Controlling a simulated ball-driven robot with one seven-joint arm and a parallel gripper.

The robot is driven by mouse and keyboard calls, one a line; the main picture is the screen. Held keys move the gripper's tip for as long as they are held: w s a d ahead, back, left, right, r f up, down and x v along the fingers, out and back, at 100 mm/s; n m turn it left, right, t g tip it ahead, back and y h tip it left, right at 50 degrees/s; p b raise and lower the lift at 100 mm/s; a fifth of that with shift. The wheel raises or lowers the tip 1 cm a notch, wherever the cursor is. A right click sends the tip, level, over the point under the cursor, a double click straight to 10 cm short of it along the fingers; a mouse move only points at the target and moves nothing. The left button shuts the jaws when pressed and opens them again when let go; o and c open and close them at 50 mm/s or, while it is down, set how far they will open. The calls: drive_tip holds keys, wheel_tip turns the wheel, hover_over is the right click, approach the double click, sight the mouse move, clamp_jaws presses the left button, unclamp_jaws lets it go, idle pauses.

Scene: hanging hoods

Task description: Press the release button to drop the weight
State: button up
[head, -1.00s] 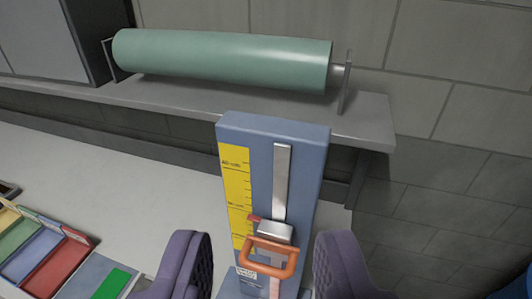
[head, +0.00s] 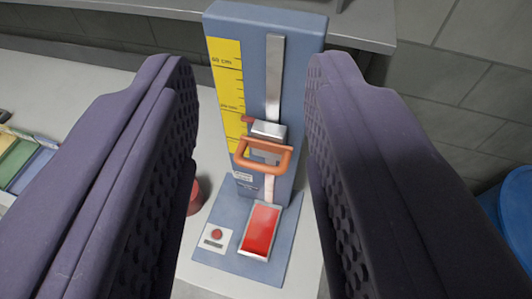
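A blue upright drop stand (head: 305,45) stands on the light bench, with a yellow height scale (head: 226,75) and a metal rail (head: 273,75). A metal carriage (head: 268,129) with an orange handle (head: 264,155) sits partway up the rail. On the blue base plate (head: 238,265) are a red block in a metal frame (head: 260,230) and, to its left, a small round red button (head: 217,234) on a white panel. My gripper (head: 250,85) is open and empty, its purple fingers on either side of the stand in the picture.
A red round object (head: 194,198) is partly hidden behind the left finger. Coloured trays (head: 25,160) lie at the left on the bench (head: 70,95). A shelf (head: 370,30) runs behind the stand. A blue rounded object (head: 515,215) is at the right edge.

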clamp_jaws()
idle(1.5)
